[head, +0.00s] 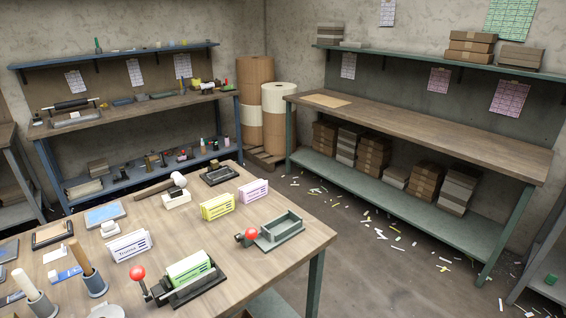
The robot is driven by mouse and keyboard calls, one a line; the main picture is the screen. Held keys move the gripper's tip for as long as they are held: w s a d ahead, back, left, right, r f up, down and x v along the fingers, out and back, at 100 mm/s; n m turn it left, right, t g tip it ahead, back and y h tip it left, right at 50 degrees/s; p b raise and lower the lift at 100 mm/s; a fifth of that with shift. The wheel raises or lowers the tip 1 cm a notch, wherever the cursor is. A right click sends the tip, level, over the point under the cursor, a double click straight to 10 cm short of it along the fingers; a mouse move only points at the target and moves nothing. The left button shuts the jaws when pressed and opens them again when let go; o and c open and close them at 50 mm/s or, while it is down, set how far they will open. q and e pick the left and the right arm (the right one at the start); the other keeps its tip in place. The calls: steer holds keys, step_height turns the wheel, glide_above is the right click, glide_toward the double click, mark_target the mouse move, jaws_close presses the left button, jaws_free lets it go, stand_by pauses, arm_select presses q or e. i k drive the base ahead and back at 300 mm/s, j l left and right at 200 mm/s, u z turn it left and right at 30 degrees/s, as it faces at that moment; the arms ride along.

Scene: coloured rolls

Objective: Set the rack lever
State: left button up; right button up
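Two lever devices stand on the near wooden table (262,203). The front one is a dark rack (205,287) holding a green block of paper (189,268); a lever with a red ball (137,273) stands up at its left end. Behind it to the right is an empty grey-green tray (281,231) with a red ball knob (252,233) at its left end, sitting lower. I cannot tell which of the two the task calls the rack. Neither of my grippers is in view.
A yellow block (218,206), a pink block (253,189) and a white block (129,245) stand near the devices. A mallet (178,180) lies behind. The table's right corner is bare. Workbenches line the walls, and paper scraps litter the open floor.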

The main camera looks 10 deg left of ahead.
mark_target(137, 274)
steer(key=u, duration=1.4)
steer(key=k+j+u, duration=0.1)
steer(key=j, duration=0.3)
steer(key=k+j+u, duration=0.1)
steer(key=j, duration=0.3)
